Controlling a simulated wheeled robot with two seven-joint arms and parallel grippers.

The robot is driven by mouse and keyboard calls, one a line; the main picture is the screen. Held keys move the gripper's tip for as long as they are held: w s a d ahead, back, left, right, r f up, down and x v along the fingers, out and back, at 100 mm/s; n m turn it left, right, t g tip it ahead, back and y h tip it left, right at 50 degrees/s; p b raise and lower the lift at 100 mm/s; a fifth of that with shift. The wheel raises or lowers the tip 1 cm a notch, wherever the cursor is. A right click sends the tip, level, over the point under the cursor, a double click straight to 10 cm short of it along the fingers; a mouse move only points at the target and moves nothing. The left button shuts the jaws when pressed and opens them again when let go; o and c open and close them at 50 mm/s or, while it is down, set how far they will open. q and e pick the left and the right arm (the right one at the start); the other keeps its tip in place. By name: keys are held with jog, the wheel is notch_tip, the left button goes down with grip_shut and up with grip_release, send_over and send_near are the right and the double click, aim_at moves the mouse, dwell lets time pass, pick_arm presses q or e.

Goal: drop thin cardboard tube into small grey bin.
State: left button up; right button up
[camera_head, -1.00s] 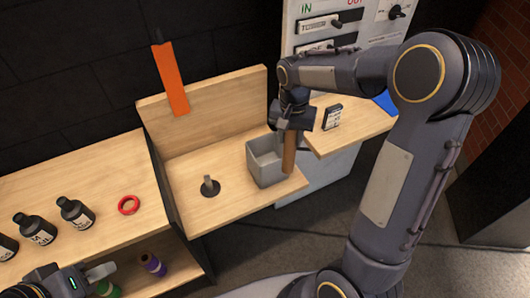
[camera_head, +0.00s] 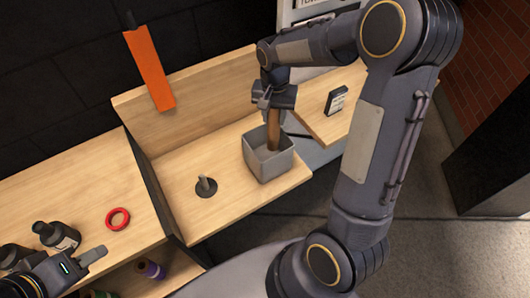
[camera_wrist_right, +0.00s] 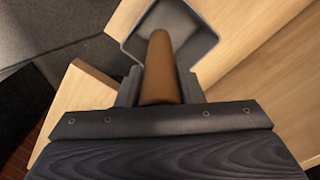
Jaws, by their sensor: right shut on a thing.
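The thin cardboard tube (camera_head: 274,130) is brown and hangs upright from my right gripper (camera_head: 274,104), which is shut on its upper part. The tube's lower end is inside the opening of the small grey bin (camera_head: 268,168), which stands on the low wooden shelf. In the right wrist view the tube (camera_wrist_right: 159,62) sits between the fingers (camera_wrist_right: 160,90) and its far end lies over the grey bin (camera_wrist_right: 196,22). I cannot tell whether the tube touches the bin's floor. My left gripper (camera_head: 92,256) is at the lower left, apart from these; its jaw gap is not clear.
A small peg on a dark round base (camera_head: 206,187) stands left of the bin. A red ring (camera_head: 118,219) and dark bottles (camera_head: 57,236) are on the left bench. A black box (camera_head: 337,101) stands on the right ledge. An orange strip (camera_head: 150,70) is at the back panel.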

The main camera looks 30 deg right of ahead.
aim_at(273, 128)
jog(key=shift+s+f+b, duration=0.1)
jog(key=shift+f+b, duration=0.45)
jog(key=shift+f, duration=0.3)
notch_tip(273, 128, down, 4)
jog(key=b, duration=0.3)
jog(key=o, duration=1.3)
jog(key=shift+r, duration=0.15)
notch_tip(273, 128, up, 8)
jog(key=shift+f, duration=0.2)
